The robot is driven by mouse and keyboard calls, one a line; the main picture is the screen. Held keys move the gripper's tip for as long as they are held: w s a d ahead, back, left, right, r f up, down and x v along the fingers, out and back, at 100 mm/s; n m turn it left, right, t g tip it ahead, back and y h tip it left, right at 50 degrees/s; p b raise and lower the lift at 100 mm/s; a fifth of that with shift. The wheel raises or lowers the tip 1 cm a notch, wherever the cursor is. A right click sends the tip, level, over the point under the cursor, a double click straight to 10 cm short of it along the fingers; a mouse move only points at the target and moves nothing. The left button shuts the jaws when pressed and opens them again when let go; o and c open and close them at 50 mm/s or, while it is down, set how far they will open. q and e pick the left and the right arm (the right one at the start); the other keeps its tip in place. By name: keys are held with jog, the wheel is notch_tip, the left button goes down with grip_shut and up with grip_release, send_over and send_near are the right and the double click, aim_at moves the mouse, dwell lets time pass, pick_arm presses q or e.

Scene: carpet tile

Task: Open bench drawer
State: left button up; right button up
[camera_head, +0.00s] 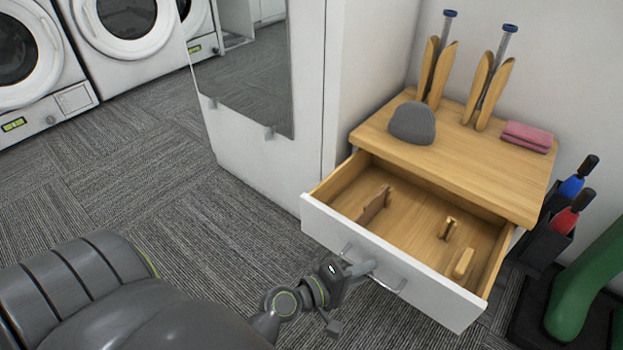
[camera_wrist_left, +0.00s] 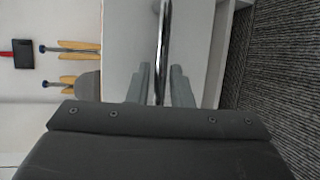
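The wooden bench (camera_head: 470,175) stands against the wall at the right. Its drawer, with a white front (camera_head: 400,270), is pulled well out, showing its wooden inside. A metal bar handle (camera_head: 388,284) runs across the front. My left gripper (camera_head: 362,270) is at the handle's left part. In the left wrist view the handle bar (camera_wrist_left: 162,45) runs between my two fingers (camera_wrist_left: 163,88), with narrow gaps beside it, so the fingers look open around the bar. My right gripper is in neither view.
Several small wooden pieces lie in the drawer. A grey beanie (camera_head: 413,123), wooden racks (camera_head: 488,90) and a folded pink cloth (camera_head: 528,136) are on the bench. A white cabinet (camera_head: 260,165) stands left; a green object (camera_head: 580,285) is right. Carpet is clear at left.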

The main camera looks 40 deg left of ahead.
pick_arm(q)
jog(key=v, duration=1.7)
